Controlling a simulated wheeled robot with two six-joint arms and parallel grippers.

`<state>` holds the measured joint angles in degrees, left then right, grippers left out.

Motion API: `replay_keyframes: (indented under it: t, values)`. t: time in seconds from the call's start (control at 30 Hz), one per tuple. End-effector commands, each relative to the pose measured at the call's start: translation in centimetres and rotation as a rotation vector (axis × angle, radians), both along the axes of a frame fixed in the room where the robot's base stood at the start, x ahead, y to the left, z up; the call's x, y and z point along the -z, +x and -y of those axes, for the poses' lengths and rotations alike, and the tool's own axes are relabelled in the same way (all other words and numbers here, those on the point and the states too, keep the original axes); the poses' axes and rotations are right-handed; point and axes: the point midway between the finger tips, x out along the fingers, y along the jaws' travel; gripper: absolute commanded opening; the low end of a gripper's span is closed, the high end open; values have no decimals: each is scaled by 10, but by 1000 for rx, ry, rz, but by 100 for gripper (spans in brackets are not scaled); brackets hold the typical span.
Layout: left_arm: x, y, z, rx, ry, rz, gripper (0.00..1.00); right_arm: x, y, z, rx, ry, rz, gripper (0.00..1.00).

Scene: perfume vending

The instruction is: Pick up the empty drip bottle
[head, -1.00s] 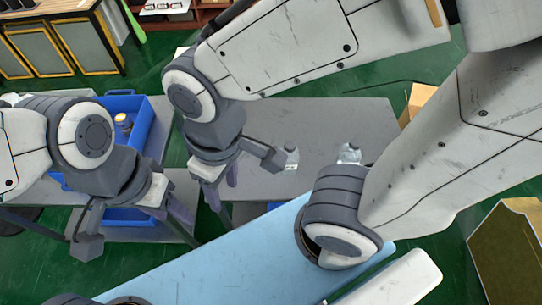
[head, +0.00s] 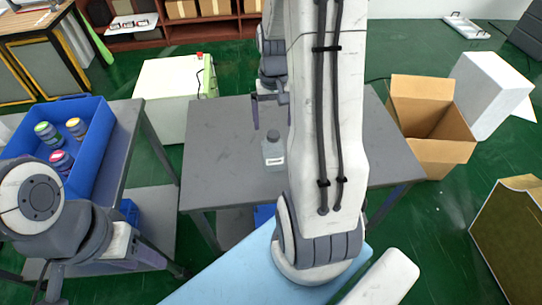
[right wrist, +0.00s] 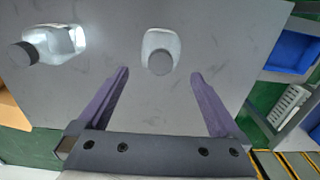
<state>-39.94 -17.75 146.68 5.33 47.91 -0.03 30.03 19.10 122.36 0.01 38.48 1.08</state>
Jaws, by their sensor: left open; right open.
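A clear bottle with a grey cap (head: 273,152) stands on the grey table in the head view. In the right wrist view, one clear bottle (right wrist: 162,42) lies ahead of the gap between my purple fingers, and a second clear grey-capped bottle (right wrist: 58,42) is to the left. My arm hides the second bottle in the head view. I cannot tell which is empty. My right gripper (head: 270,104) is open over the table beyond the visible bottle; its open fingers also show in the right wrist view (right wrist: 158,98), holding nothing. My left gripper (head: 160,258) is at the lower left, partly hidden.
A blue crate (head: 98,150) with several colour-capped bottles stands on the left table. The grey table (head: 215,160) is clear left of the bottle. A white cabinet (head: 165,90) is behind, and an open cardboard box (head: 455,152) is on the right.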

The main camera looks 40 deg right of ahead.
Motion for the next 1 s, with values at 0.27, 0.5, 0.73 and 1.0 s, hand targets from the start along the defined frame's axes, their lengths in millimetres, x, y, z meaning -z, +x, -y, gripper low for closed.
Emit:
replay_keyframes:
  t: [0.27,0.5,0.73,1.0]
  values:
    - [3,0,0,0,0,0,50,42,-1,2,8,3,-4,100]
    - [3,0,0,0,0,0,50,62,-2,0,6,3,-4,100]
    - [3,0,0,0,0,0,50,96,-3,-3,7,3,-5,100]
    - [3,0,0,0,0,0,50,103,-2,-2,7,1,-1,100]
